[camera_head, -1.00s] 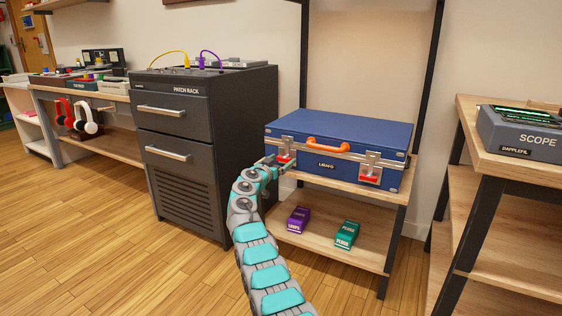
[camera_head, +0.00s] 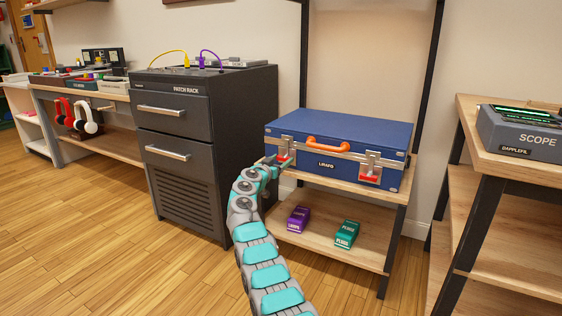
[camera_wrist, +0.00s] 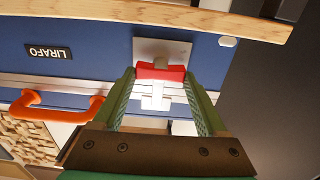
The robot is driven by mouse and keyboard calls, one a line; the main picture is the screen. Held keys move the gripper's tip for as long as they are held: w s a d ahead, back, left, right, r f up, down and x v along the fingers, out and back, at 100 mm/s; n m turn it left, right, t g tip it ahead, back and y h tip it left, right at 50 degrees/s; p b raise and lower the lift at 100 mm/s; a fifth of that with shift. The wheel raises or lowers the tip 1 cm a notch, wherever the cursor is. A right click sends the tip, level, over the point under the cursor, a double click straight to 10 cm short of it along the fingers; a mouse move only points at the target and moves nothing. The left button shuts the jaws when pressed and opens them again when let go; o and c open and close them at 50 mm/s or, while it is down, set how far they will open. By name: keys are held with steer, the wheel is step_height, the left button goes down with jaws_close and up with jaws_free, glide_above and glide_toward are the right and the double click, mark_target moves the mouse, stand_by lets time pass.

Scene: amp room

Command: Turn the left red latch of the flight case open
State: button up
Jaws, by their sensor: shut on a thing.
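The blue flight case (camera_head: 340,132) lies closed on the upper shelf of a wooden stand, with an orange handle (camera_head: 328,143) on its front. The left red latch (camera_head: 284,158) is at the case's front left, partly hidden by my gripper (camera_head: 278,161). In the wrist view the left latch's red bar (camera_wrist: 160,72) sits crosswise on a metal plate, between the fingertips of my gripper (camera_wrist: 161,80). The fingers are shut on this red bar. The right red latch (camera_head: 369,179) is at the front right of the case, apart from my gripper.
The dark patch rack (camera_head: 185,200) stands close to the left of the case. Purple (camera_head: 298,219) and teal (camera_head: 347,234) boxes sit on the lower shelf (camera_head: 325,254). A wooden table with a scope (camera_head: 520,130) stands at right. The floor (camera_head: 120,250) at front left is clear.

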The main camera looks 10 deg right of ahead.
steer(key=shift+n, duration=0.3)
steer(key=n+p, duration=0.1)
steer(key=n, duration=0.2)
steer(key=shift+a+r+n+p, duration=0.1)
steer(key=shift+n+p, duration=0.3)
steer(key=n, duration=0.4)
steer(key=shift+w+a+n+p, duration=0.1)
steer(key=shift+n+p, duration=0.2)
steer(key=shift+n, duration=0.1)
steer(key=n, duration=0.4)
steer(key=shift+f, duration=0.35)
steer(key=n, duration=0.4)
steer(key=shift+a, duration=0.1)
steer(key=shift+n, duration=0.4)
steer(key=o, duration=1.3)
steer(key=shift+a+f+b, duration=0.1)
steer(key=shift+b, duration=0.5)
